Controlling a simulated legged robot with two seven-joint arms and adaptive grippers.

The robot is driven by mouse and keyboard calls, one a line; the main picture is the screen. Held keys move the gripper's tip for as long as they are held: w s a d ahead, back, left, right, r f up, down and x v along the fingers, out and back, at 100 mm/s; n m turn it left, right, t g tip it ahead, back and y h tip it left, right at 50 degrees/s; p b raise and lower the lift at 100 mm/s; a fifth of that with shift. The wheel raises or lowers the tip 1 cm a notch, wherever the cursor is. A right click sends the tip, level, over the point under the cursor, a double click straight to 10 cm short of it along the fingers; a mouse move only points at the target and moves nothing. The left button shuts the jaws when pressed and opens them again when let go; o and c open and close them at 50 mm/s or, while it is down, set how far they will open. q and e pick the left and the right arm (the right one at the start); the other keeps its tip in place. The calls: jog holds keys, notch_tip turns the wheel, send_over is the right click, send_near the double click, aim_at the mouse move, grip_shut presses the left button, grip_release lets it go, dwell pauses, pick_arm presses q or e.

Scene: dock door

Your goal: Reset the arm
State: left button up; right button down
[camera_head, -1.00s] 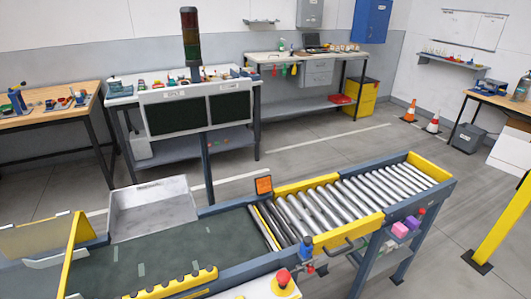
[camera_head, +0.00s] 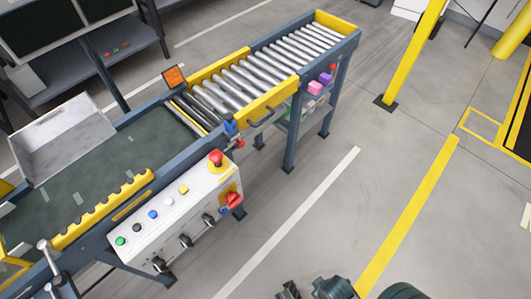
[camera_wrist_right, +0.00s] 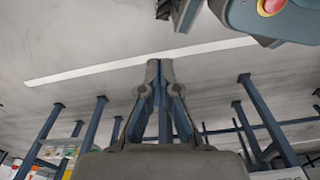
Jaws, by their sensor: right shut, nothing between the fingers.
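My right gripper (camera_wrist_right: 160,66) is in the middle of the right wrist view. Its two dark fingers meet at the tips, and nothing is between them. Floor and a white line show beyond the tips, and the gripper touches nothing that I can see. In the head view, dark parts of my arm show at the bottom edge; the fingertips cannot be made out there. My left gripper is in neither view.
A conveyor with rollers (camera_head: 265,72) and a control panel (camera_head: 178,213) with buttons stands at left. A grey tray (camera_head: 62,140) sits beside its belt. A yellow post (camera_head: 415,50) stands at upper right. The floor (camera_head: 300,225) right of the panel is clear.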

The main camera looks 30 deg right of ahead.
pick_arm(q)
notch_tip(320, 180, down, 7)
jog(key=p, duration=1.7)
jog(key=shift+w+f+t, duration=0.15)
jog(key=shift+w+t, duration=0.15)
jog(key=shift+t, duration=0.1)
pick_arm(e)
notch_tip(320, 180, down, 8)
jog(key=t, duration=0.1)
jog(key=shift+w+r, duration=0.2)
jog(key=shift+w, duration=0.05)
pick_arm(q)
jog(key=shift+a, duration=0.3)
pick_arm(e)
jog(key=shift+a+r, duration=0.1)
jog(key=shift+a, duration=0.1)
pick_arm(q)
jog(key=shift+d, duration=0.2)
pick_arm(e)
jog(key=shift+d, duration=0.25)
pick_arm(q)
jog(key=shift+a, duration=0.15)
pick_arm(e)
jog(key=shift+a, duration=0.15)
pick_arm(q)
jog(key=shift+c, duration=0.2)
